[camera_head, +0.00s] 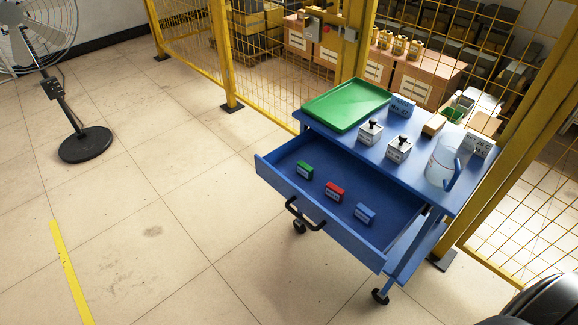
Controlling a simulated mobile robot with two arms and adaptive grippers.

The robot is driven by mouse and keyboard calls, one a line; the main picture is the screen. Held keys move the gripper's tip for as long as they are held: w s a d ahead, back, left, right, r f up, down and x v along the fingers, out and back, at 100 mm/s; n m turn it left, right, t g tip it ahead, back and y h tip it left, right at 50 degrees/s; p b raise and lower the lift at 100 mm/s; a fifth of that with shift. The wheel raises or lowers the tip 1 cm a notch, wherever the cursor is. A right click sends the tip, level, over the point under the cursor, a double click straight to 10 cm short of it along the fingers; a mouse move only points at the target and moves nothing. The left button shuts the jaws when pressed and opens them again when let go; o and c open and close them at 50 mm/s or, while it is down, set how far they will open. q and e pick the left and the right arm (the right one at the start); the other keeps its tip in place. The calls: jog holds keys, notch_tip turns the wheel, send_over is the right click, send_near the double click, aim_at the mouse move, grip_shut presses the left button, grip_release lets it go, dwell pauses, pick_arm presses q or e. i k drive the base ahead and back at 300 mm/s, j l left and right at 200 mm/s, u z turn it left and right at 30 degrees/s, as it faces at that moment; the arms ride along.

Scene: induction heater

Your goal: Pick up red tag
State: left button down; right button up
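The three tags lie apart in a slanted row on the drawer floor. Nothing covers the red tag. Neither of my grippers shows in the head view.
The blue cart's top (411,178) carries a green tray (346,103), two grey blocks with black knobs (370,132) and a clear jug (441,160). A yellow mesh fence (270,75) stands behind. A fan (85,143) stands far left. Floor before the drawer is clear.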

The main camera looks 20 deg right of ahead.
aim_at(334, 193)
jog(key=k+j+z, duration=0.1)
jog(key=z, duration=0.3)
jog(key=k+j+z, duration=0.15)
jog(key=z, duration=0.3)
jog(key=k+j+z, duration=0.2)
jog(key=z, duration=0.2)
